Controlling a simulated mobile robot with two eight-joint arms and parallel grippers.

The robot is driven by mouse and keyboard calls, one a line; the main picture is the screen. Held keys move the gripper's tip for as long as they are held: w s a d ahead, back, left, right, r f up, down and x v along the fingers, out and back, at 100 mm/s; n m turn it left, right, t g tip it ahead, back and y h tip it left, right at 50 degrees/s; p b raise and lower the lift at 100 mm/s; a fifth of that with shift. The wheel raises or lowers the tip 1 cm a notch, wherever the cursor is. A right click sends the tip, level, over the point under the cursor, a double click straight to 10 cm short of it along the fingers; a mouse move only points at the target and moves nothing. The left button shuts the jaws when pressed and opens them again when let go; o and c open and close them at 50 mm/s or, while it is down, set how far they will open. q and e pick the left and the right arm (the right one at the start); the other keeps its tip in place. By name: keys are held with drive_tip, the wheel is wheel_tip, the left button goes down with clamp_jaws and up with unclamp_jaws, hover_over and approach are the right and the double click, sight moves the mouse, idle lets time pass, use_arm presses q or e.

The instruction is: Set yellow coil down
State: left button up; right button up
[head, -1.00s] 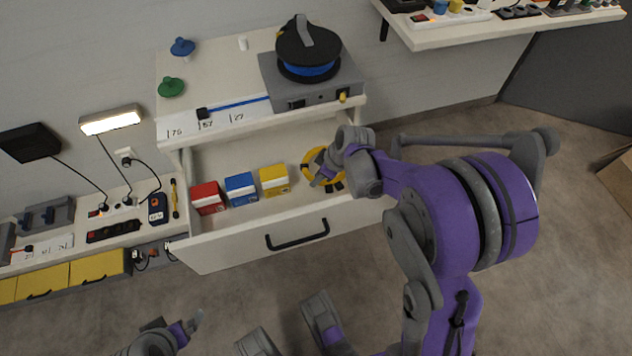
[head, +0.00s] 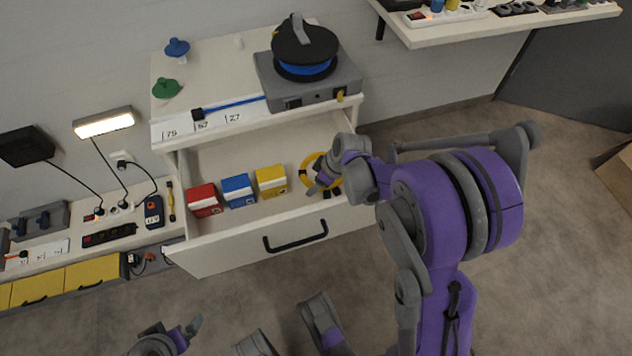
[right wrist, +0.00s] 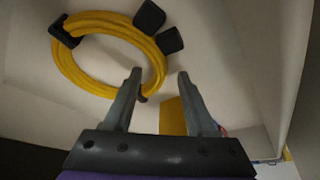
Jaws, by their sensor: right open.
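The yellow coil (head: 309,168) lies in the open drawer (head: 228,162), at its right end, partly hidden by my right gripper in the head view. In the right wrist view the yellow coil (right wrist: 72,68) rests on the white drawer floor, with black clips or ends on it. My right gripper (right wrist: 157,76) is open above the coil; its left finger overlaps the ring's near edge in the picture, and nothing is held between the fingers. In the head view the right gripper (head: 318,187) reaches into the drawer. My left gripper (head: 188,328) is low at the bottom, away from the drawer.
Red (head: 204,200), blue (head: 239,190) and yellow (head: 271,180) boxes stand in a row left of the coil. A grey unit (head: 318,88) with a black and blue reel (head: 305,50) sits on the top above. The drawer front (head: 230,251) borders the near side.

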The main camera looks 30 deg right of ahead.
use_arm(q)
drive_tip(key=r+p, duration=0.2)
drive_tip(key=r, duration=0.1)
drive_tip(key=r+p, duration=0.1)
drive_tip(key=p, duration=0.1)
drive_tip(key=shift+s+r, duration=0.3)
drive_tip(key=shift+r, duration=0.1)
use_arm(e)
drive_tip(key=v, duration=1.2)
drive_tip(key=shift+s+r, duration=0.1)
drive_tip(key=shift+r, duration=0.05)
